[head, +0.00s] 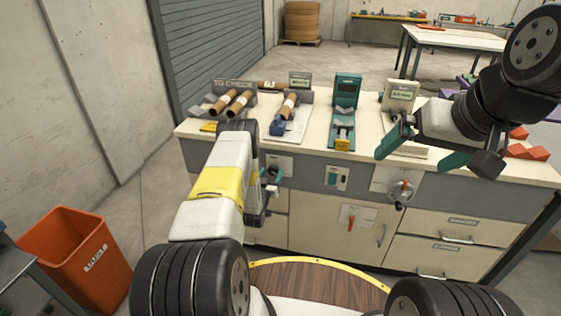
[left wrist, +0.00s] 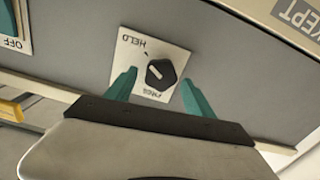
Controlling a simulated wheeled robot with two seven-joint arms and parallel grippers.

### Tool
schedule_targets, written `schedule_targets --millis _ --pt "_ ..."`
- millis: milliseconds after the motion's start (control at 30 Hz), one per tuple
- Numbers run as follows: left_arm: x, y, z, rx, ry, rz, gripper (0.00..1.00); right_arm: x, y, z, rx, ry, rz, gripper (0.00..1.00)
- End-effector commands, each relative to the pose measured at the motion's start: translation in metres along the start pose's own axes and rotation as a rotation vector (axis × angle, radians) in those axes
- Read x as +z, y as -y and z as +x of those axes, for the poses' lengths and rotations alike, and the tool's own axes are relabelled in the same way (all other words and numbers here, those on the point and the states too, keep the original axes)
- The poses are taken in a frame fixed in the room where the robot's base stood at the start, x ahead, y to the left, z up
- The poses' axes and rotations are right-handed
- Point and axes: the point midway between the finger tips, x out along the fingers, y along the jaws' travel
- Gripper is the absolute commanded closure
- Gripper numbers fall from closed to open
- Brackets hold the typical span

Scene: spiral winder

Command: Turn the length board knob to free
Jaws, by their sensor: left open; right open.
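The length board knob (left wrist: 161,73) is a black knob on a white plate (left wrist: 130,60) on the grey front panel. The plate reads HELD at upper left and, upside down, what looks like FREE below. A pale mark on the knob's face slants toward the upper left, nearer HELD. My left gripper (left wrist: 158,76) is open, with one teal finger on either side of the knob; contact is not clear. In the head view it is at the panel (head: 268,186) and mostly hides the knob. My right gripper (head: 425,151) is open and empty above the bench's right part.
A red lever (head: 351,222) is lower. Cardboard tubes (head: 230,102) lie on the bench top. An orange bin (head: 75,262) stands at left.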

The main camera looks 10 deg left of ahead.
Motion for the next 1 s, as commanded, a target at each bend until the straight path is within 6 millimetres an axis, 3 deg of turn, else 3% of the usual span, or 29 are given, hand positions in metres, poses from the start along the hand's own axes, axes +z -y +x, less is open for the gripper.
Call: schedule_targets --millis 333,600,667,1000 --pt "0.0002 0.0 0.0057 0.0 0.001 -0.001 0.38 0.0 0.0 0.0 0.0 0.0 0.0 0.0" --pt "0.0002 0.0001 0.0055 0.0 0.001 -0.001 0.91 0.0 0.0 0.0 0.0 0.0 0.0 0.0" --pt "0.0002 0.0001 0.0054 0.0 0.001 -0.001 1.0 0.0 0.0 0.0 0.0 0.0 0.0 0.0" --pt "0.0002 0.0017 0.0051 -0.002 0.001 -0.059 1.0 0.0 0.0 0.0 0.0 0.0 0.0 0.0"
